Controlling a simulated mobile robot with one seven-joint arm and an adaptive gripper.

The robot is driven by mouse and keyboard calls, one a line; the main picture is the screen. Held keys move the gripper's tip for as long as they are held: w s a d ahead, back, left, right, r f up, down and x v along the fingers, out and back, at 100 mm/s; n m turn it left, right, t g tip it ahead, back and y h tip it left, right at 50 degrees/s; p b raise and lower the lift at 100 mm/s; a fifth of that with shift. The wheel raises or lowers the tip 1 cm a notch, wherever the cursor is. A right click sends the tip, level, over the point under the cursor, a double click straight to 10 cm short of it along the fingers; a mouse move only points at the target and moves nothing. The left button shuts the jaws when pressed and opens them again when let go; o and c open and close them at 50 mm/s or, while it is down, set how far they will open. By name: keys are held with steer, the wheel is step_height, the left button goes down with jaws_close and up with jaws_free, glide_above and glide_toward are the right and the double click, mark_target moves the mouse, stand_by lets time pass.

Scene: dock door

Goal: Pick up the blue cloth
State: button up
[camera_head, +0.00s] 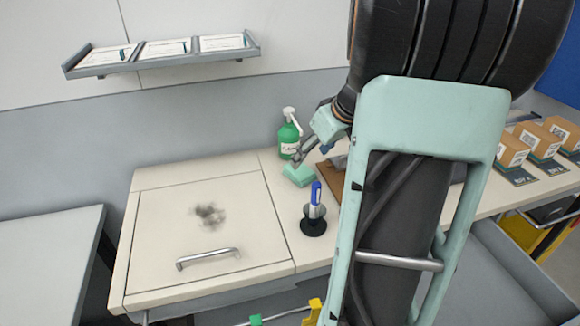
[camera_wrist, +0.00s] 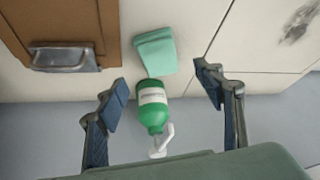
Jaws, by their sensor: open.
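My gripper (camera_head: 313,150) is open and empty, above and slightly right of the cloth in the head view. In the wrist view its two dark blue-padded fingers (camera_wrist: 160,80) are spread wide, with the cloth ahead of the gap between them. I cannot tell the exact height of the gripper above the cloth.
A green pump bottle (camera_head: 289,138) stands right behind the cloth; it shows between the fingers in the wrist view (camera_wrist: 152,116). A brown clipboard (camera_wrist: 60,17) lies beside the cloth. A smudged panel (camera_head: 165,222) has a handle.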

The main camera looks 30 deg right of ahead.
mark_target(300, 170)
steer(key=p+x, duration=0.1)
steer(key=x, duration=0.7)
steer(key=shift+f, duration=0.1)
steer(key=shift+c, duration=0.5)
steer(key=c, duration=1.2)
steer(key=shift+o, duration=0.2)
steer(key=shift+r, duration=0.4)
steer(key=r, duration=0.2)
steer(key=shift+s+d+r+b, duration=0.1)
steer(key=shift+s+r+b, duration=0.25)
steer(key=shift+b, duration=0.05)
steer(key=s+b, duration=0.1)
steer(key=s, duration=0.4)
steer(key=s+d+b, duration=0.1)
steer(key=s, duration=0.5)
steer(key=s+d+b, duration=0.1)
steer(key=s+b, duration=0.1)
steer(key=s, duration=0.4)
steer(key=shift+s+d, duration=0.15)
